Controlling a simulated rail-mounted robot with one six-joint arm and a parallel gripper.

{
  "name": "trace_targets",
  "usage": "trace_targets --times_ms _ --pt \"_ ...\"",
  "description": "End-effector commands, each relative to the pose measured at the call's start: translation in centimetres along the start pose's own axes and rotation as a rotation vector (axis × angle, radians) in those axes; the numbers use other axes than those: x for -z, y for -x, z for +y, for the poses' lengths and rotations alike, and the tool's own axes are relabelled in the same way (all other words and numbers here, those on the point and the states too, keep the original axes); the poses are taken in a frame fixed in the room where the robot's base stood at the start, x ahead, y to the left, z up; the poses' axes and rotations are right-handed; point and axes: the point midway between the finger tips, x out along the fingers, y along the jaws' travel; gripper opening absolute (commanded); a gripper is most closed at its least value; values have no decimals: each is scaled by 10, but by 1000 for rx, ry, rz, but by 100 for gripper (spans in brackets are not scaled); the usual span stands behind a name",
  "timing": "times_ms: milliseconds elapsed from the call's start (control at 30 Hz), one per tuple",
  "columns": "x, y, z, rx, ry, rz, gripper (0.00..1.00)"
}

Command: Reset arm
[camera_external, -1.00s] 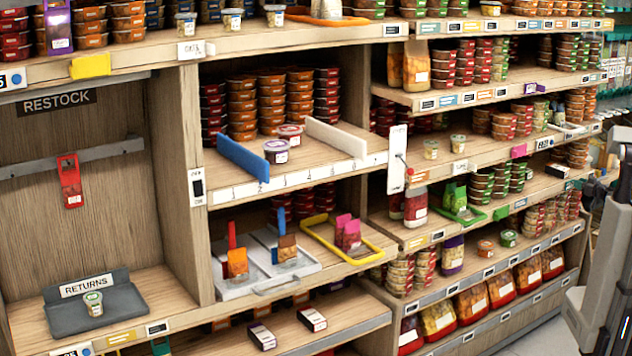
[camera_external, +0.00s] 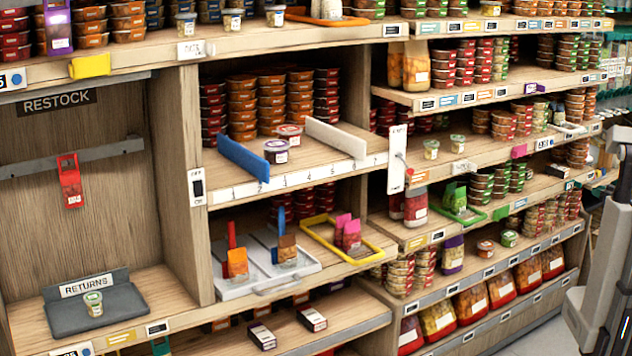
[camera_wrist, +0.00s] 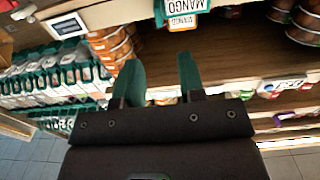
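My gripper (camera_wrist: 161,72) shows in the wrist view with its two green fingers apart and nothing visible between them. In the external view only part of my arm (camera_external: 606,265) shows, at the right edge beside the right-hand shelves. The fingers cannot be made out clearly there.
In the wrist view, stacked tubs (camera_wrist: 112,45) stand behind the fingers and green-topped packs (camera_wrist: 45,80) hang at the left. In the external view, a RETURNS tray (camera_external: 120,312) holds a small cup (camera_external: 93,303). Floor shows at the lower right.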

Motion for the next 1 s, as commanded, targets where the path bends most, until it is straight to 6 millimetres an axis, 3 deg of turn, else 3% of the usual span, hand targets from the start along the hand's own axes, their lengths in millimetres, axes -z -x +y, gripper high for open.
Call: trace_targets --times_ms 133,200,267,400,500,633,767,833,900,1000 --pt "-5 0 -6 29 -152 -33 36" --pt "-25 8 -23 58 -290 -158 36" --pt "-54 23 -54 63 -429 -341 36" --pt "-116 58 -138 -32 -665 -796 36" --pt "-146 89 -189 -175 -736 -1066 36" --pt "-168 134 -246 -403 -716 -1339 36" --pt "-173 169 -303 -529 -527 -1510 36" --pt "-173 155 -331 -470 -458 -1525 36" --pt "-131 152 -327 -472 -462 -1523 36" --pt "-94 152 -326 -473 -464 -1521 36"
